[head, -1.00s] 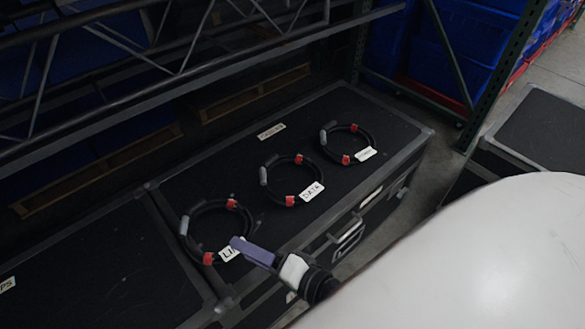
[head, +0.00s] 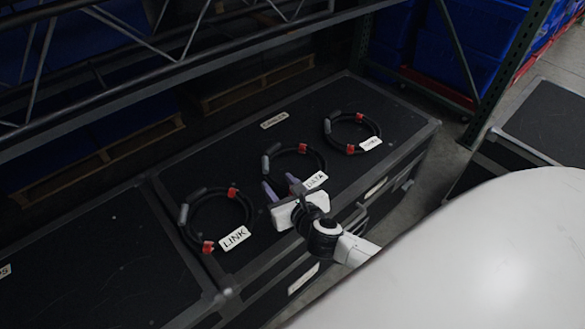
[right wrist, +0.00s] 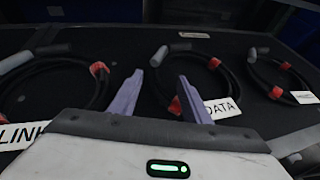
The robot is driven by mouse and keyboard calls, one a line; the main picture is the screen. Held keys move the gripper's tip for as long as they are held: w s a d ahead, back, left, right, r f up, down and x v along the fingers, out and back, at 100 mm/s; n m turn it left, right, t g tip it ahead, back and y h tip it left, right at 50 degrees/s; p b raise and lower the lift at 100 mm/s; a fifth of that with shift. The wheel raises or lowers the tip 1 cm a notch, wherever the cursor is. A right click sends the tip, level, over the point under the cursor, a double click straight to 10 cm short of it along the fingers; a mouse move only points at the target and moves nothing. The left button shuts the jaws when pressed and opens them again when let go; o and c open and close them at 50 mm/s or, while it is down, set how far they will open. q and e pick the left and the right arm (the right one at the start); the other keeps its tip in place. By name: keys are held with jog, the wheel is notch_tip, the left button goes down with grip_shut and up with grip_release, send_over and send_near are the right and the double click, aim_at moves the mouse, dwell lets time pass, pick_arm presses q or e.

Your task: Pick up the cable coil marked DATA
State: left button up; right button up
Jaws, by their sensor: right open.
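The cable coil marked DATA (head: 318,153) is a black ring with red bands, a grey piece and a white DATA tag (head: 316,180). It lies in the middle of three coils on a black case lid. My right gripper (head: 283,188) is open and empty, at the near left side of this coil, and hides part of its near side in the head view. In the right wrist view the purple fingers (right wrist: 158,97) stand apart, with the right finger close to the red band (right wrist: 175,106) beside the DATA tag. Contact cannot be told. My left gripper is not in view.
The LINK coil (head: 207,190) lies to the left and a third coil (head: 376,131) to the right, its tag too small to read. The black case (head: 240,149) has raised metal edges. A metal truss (head: 150,47) runs above at the back, beside a rack with blue totes.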

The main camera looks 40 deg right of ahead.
aim_at(270, 175)
jog(key=shift+w+d+f, duration=0.1)
jog(key=shift+w+f, duration=0.15)
jog(key=shift+w, duration=0.4)
jog(key=b+x, duration=0.1)
jog(key=x, duration=0.3)
jog(key=shift+w+f, duration=0.1)
jog(key=shift+w, duration=0.3)
jog(key=shift+c, duration=1.1)
grip_shut()
